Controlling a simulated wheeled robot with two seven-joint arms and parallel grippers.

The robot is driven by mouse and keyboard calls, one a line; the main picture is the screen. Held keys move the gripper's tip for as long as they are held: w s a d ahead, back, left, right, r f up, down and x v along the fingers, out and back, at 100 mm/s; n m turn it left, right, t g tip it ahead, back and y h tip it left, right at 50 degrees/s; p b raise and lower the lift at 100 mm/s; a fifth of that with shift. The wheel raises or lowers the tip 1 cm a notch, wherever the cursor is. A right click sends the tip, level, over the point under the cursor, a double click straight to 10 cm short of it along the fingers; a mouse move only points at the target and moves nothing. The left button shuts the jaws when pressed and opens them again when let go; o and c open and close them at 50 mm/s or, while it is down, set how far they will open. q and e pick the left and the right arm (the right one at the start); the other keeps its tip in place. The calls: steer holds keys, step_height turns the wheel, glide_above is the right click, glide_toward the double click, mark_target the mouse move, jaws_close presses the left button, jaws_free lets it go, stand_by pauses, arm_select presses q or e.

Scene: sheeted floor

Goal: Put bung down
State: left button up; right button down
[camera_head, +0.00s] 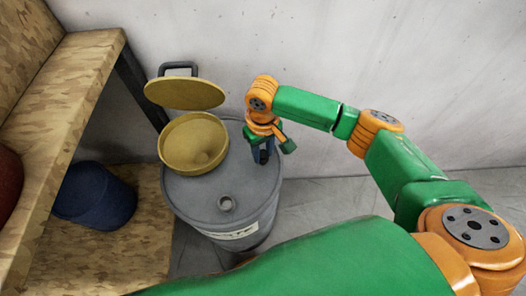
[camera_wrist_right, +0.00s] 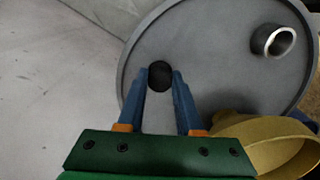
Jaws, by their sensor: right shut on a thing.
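The bung (camera_wrist_right: 160,75) is a dark round piece between the fingertips of my right gripper (camera_wrist_right: 161,77) in the wrist view. My right gripper, seen also in the head view (camera_head: 262,154), is shut on it and points down over the right part of the grey drum's top (camera_head: 240,184). I cannot tell whether the bung touches the drum top. An open bung hole with a raised metal collar (camera_head: 225,203) is near the drum's front edge; it shows in the wrist view (camera_wrist_right: 273,40) at upper right. My left gripper is not in view.
A yellow funnel (camera_head: 193,142) with its lid raised (camera_head: 185,94) sits on the drum's left part, close to my gripper. Wooden shelving (camera_head: 75,75) stands at left with a blue container (camera_head: 95,196) on it. A concrete wall (camera_head: 330,50) is behind.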

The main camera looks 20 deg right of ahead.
mark_target(263, 154)
steer(key=c, duration=0.6)
jaws_free()
steer(key=shift+f, duration=0.1)
steer(key=shift+o, duration=0.2)
step_height(263, 154, up, 12)
steer(key=p, duration=0.2)
